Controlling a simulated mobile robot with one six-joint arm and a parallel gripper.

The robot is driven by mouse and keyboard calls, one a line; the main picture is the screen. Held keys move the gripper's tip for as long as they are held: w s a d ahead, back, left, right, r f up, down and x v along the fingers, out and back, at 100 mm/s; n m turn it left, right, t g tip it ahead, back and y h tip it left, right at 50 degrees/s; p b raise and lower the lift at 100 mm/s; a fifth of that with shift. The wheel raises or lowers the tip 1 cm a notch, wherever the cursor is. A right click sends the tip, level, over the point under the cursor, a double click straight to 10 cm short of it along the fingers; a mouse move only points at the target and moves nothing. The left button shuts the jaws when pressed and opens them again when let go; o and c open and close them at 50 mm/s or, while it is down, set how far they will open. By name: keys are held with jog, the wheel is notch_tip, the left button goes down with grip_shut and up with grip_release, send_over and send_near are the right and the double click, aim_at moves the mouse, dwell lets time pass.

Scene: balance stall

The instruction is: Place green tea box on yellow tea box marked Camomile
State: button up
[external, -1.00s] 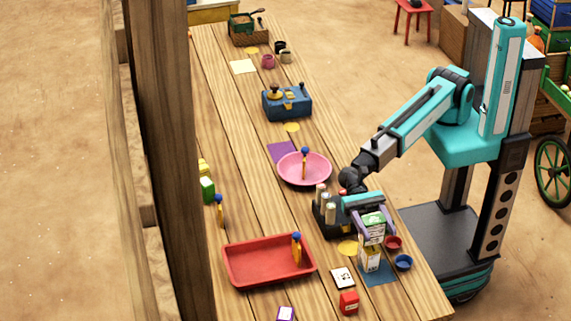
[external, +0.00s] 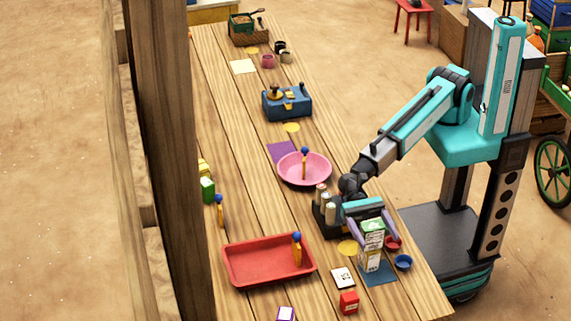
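The green tea box (external: 373,229), green and white, stands upright between the fingers of my gripper (external: 374,238). A yellow and white box (external: 370,260) stands directly below it on a blue mat (external: 380,279). The green box appears to rest on that box's top; the print on the lower box is too small to read. My gripper's purple fingers are spread on either side of the green box, seemingly with gaps, so the gripper looks open.
A dark caddy (external: 330,227) with several cylinders stands close left of my gripper. A red box (external: 349,303), a white card (external: 343,278) and a red tray (external: 268,262) lie nearer the front and left.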

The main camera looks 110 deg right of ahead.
jog(key=shift+d+r, duration=0.1)
jog(key=shift+r, duration=0.05)
jog(key=d+b, duration=0.2)
jog(key=d, duration=0.9)
jog(key=shift+d, duration=0.4)
dwell(0.4)
jog(key=shift+a+p, duration=1.05)
jog(key=shift+a, duration=4.75)
jog(key=shift+d, duration=0.2)
jog(key=shift+a, duration=0.6)
jog(key=shift+d+r+b, duration=0.2)
jog(key=shift+r+b, duration=0.15)
jog(key=shift+r, duration=2.25)
